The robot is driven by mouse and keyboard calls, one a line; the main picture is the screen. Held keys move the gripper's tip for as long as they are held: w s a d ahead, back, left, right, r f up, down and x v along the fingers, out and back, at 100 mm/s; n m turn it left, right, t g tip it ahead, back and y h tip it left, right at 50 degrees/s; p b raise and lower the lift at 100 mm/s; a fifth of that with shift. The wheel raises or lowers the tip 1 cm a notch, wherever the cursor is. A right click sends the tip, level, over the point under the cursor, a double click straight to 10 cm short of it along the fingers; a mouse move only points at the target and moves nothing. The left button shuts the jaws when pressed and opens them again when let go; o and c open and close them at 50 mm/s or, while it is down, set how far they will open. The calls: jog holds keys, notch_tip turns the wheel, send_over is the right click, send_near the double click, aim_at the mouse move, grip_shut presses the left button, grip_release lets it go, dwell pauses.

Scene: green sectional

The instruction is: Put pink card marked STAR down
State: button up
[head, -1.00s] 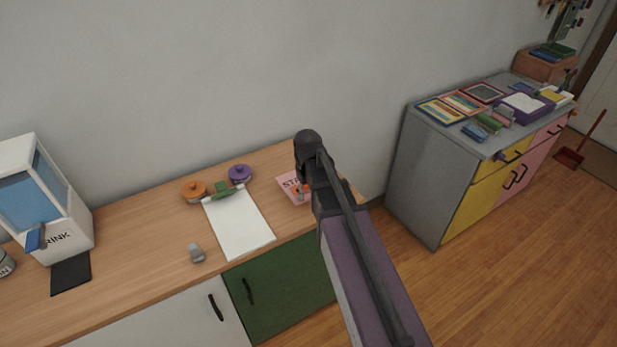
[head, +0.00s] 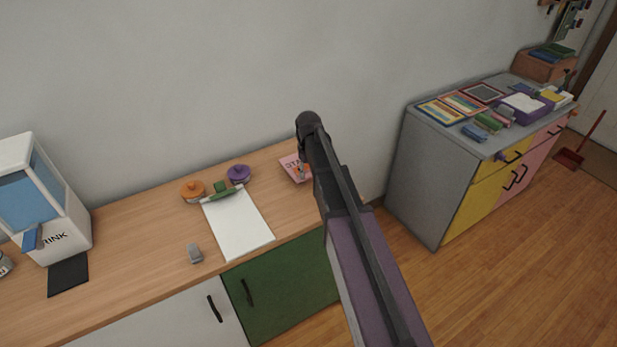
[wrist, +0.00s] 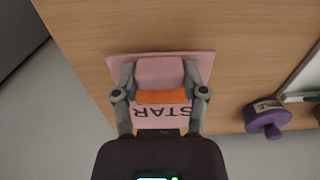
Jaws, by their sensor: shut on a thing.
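The pink card marked STAR (wrist: 205,62) shows in the wrist view, its lettering upside down. It has a raised pink block with an orange strip (wrist: 162,97). My gripper (wrist: 160,75) is shut on this block, one grey finger on each side. In the head view the card (head: 288,165) is at the right end of the wooden counter, near the wall, partly hidden by my arm. The card lies roughly flat over the wood; I cannot tell whether it touches it.
The wooden counter (head: 140,235) holds a white clipboard (head: 238,225), an orange pot (head: 192,190), a purple pot (head: 238,173), a grey clip (head: 194,253) and a drink dispenser (head: 65,220). A grey cabinet (head: 430,180) stands to the right, past a gap. Bare wood lies between clipboard and card.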

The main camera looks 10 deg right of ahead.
aim_at(309, 182)
jog(key=shift+w, duration=0.1)
jog(key=shift+w+d, duration=0.1)
jog(key=shift+w, duration=0.2)
jog(key=shift+w+d+f+b, duration=0.1)
jog(key=shift+w+f+b, duration=0.15)
jog(key=shift+f+b, duration=1.6)
jog(key=shift+f, duration=0.1)
jog(key=o, duration=0.8)
notch_tip(309, 182, up, 12)
jog(key=p, duration=1.2)
